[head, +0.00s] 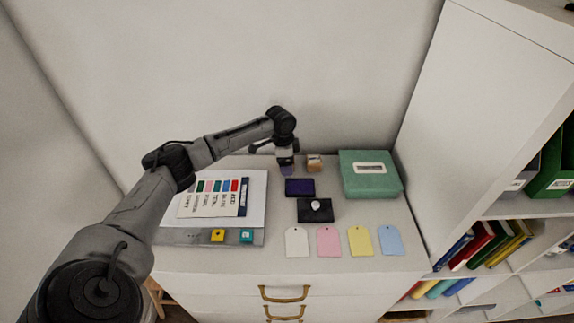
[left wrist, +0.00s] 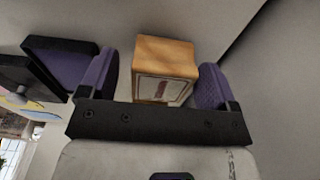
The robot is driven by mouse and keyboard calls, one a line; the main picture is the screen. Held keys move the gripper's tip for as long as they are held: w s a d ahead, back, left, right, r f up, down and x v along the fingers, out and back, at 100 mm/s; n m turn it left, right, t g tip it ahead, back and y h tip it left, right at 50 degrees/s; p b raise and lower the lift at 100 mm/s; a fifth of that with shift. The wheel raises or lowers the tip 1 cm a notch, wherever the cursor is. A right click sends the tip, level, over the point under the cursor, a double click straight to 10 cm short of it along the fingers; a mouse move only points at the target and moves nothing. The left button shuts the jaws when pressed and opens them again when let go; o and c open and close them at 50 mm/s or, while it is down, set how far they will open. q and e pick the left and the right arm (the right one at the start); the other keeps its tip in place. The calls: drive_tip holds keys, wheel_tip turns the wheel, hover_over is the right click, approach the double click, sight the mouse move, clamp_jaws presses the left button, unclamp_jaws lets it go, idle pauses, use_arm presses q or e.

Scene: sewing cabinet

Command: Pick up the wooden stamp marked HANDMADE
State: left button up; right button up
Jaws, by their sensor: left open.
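A small wooden block stamp (head: 314,162) stands at the back of the white cabinet top, between my left gripper and the green box. The left wrist view shows the wooden block (left wrist: 166,58) with a pale framed label bearing a reddish mark; I cannot read any word on it. My left gripper (head: 286,166) is open just left of the block in the head view. In the left wrist view its two purple-padded fingers (left wrist: 157,88) are on either side of the block, with a gap visible on the left side. I cannot tell whether they touch it. My right gripper is not in view.
A purple ink pad (head: 299,187) and its dark lid (head: 314,210) lie in front of the block. The green box (head: 370,174) stands to the right. Several paper tags (head: 329,242) line the front edge. A tray with a colour card (head: 212,198) lies left.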

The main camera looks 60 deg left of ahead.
use_arm(q)
drive_tip(key=shift+f, duration=0.1)
drive_tip(key=shift+c, duration=0.3)
drive_tip(key=c, duration=1)
drive_tip(key=shift+o, duration=0.2)
